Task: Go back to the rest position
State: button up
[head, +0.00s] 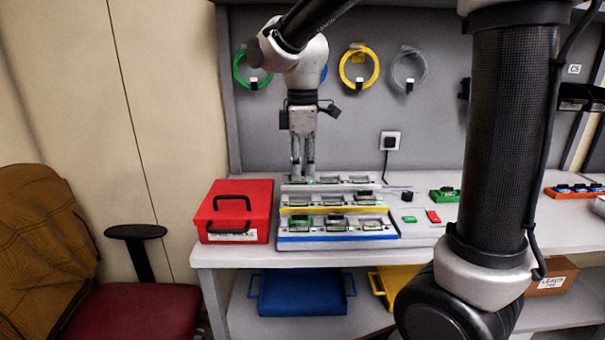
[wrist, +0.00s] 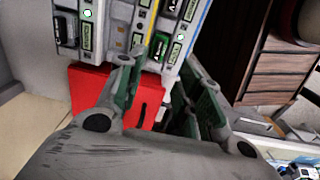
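My gripper (head: 302,172) points down over the left end of the back row of the stepped rack (head: 338,238). In the wrist view my gripper (wrist: 152,68) shows its green-padded fingers apart, with the red box visible through the gap. I see nothing held between them. The rack has white, yellow and blue edged rows, with several small pumps in their slots. The fingertips are close to the back row; whether they touch anything there is unclear.
A red box (head: 236,188) stands left of the rack. A green block (head: 445,195) and an orange tray (head: 575,191) lie to the right. Coiled tubes (head: 358,68) hang on the back panel. A chair (head: 130,310) stands left; blue (head: 302,294) and yellow bins are below.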

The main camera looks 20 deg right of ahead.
jog(key=s+d+r+m+t, duration=0.1)
jog(key=s+d+m+t, duration=0.1)
jog(key=s+d+m, duration=0.5)
jog(key=s+d+r+m+t, duration=0.1)
jog(key=s+d+m+t, duration=0.1)
jog(key=s+d+m, duration=0.5)
jog(key=s, duration=0.4)
jog(key=shift+s+d, duration=0.2)
jog(key=shift+s, duration=0.2)
dwell(1.7)
